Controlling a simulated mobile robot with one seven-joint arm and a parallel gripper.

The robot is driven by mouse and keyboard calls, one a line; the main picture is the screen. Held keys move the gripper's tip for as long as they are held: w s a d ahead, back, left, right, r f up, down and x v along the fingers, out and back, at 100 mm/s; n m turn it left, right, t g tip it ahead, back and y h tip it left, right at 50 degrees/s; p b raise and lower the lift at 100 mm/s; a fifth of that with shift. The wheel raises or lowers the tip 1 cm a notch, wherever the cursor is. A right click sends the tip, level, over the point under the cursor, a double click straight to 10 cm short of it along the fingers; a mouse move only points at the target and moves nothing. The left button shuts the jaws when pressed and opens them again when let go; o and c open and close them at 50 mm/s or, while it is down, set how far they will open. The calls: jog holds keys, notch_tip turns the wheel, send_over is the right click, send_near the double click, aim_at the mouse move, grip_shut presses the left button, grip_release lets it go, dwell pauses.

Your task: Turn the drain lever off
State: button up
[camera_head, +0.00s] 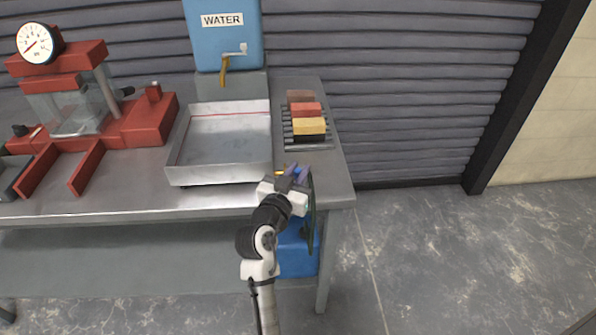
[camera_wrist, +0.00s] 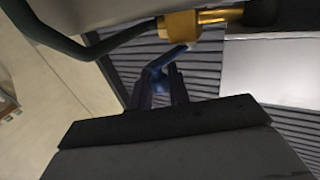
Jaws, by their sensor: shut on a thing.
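The drain valve is a brass body (camera_wrist: 190,25) at the top of the wrist view, under the grey tray. A blue drain lever (camera_wrist: 165,62) slants down from the brass toward my gripper (camera_wrist: 160,80). The dark fingers are shut on the lever's lower end. In the head view my gripper (camera_head: 293,177) is at the front right corner of the metal tray (camera_head: 220,176), by the bench edge. A speck of brass shows beside it, but my gripper and wrist hide most of the valve and lever there.
A dark hose (camera_wrist: 65,45) runs from the valve and hangs beside a blue container (camera_head: 298,258) under the bench. A blue water tank (camera_head: 222,45) with a tap stands behind the tray. Coloured blocks (camera_head: 309,126) sit on a rack to the right. A red press (camera_head: 150,120) stands left.

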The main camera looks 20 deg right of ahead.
grip_shut()
jog(key=shift+w+a+f+h+b, duration=0.1)
jog(key=shift+a+f+h+b, duration=0.15)
jog(key=shift+b, duration=0.45)
jog(key=b, duration=0.1)
jog(key=m+g+h+b, duration=0.1)
jog(key=shift+a+g+b, duration=0.2)
jog(key=shift+g+b, duration=0.1)
jog(key=shift+b, duration=0.1)
jog(key=shift+w+a+m+g+h+b, duration=0.1)
jog(key=shift+a+m+g+h+b, duration=0.15)
jog(key=shift+m+g+h+b, duration=0.65)
jog(key=shift+a+r+m+g+b, duration=0.25)
jog(key=shift+m+g+b, duration=0.25)
jog(key=shift+g+b, duration=0.2)
jog(key=o, duration=0.6)
grip_release()
